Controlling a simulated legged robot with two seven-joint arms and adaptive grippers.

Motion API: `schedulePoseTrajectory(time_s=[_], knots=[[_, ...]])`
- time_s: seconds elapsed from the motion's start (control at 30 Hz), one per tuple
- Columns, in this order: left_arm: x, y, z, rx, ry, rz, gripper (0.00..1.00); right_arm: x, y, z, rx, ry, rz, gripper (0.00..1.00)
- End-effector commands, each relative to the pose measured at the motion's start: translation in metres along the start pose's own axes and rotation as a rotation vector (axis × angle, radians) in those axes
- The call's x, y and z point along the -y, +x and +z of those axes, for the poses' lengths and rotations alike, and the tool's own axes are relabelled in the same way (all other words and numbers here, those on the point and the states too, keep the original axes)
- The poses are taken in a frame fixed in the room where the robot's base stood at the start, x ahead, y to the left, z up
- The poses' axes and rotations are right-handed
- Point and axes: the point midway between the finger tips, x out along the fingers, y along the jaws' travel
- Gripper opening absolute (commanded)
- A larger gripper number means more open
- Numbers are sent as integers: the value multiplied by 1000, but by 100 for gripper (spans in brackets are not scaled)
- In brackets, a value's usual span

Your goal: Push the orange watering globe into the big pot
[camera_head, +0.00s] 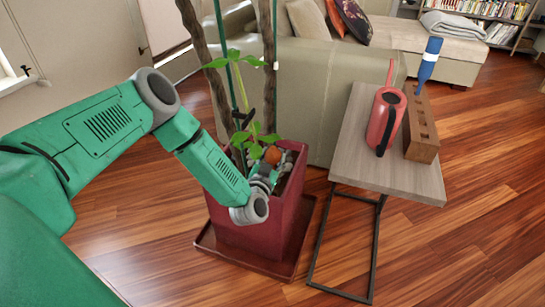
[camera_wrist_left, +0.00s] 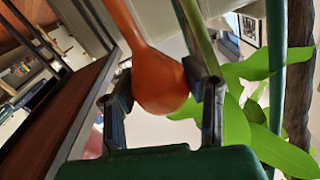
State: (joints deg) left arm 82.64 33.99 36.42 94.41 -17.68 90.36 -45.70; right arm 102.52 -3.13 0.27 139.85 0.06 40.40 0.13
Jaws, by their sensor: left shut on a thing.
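The orange watering globe (camera_head: 272,155) shows as a small round bulb over the big dark red pot (camera_head: 245,238) in the head view. In the left wrist view the orange globe (camera_wrist_left: 160,82) sits between both fingers, its narrow neck running up out of the picture. My left gripper (camera_head: 266,173) is shut on the globe's bulb, at the pot's opening. Whether the neck's tip touches the soil is hidden. A leafy plant (camera_head: 238,85) with green stakes stands in the pot, close beside the gripper. My right gripper is not in view.
A sofa (camera_head: 325,90) stands behind. Leaves (camera_wrist_left: 265,140) hang near the left fingers.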

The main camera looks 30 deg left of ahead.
Motion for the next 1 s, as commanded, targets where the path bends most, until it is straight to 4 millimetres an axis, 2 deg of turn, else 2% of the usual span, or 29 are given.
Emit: schedulePoseTrajectory(time_s=[1.0], knots=[[-5, 0, 26, 1, -1, 0, 10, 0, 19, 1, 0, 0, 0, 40]])
